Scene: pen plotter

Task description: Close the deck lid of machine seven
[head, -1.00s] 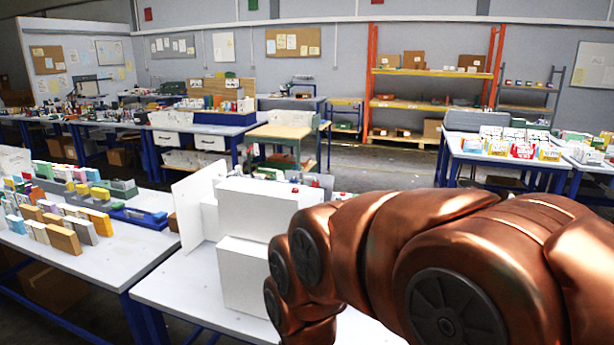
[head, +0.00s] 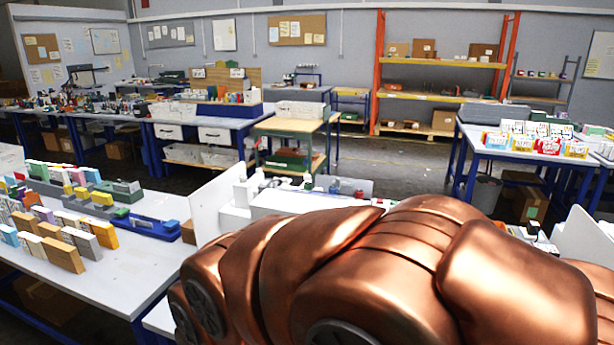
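A white boxy machine (head: 300,203) stands on the table in front of me, mostly hidden behind my copper arm. A thin white panel (head: 214,205) stands upright at its left side. Small red and dark parts (head: 335,188) show at its back edge. Another white panel (head: 584,238) stands tilted at the right edge of the head view. I cannot read a number on either, so I cannot tell which is machine seven or which panel is its deck lid. My gripper is out of view.
A table (head: 120,262) at left carries rows of coloured boxes and a blue tray (head: 155,228). A table (head: 482,150) with small cartons stands at back right. A wooden-topped bench (head: 290,125) and an orange shelf rack (head: 440,95) stand behind. Open floor (head: 400,165) lies between.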

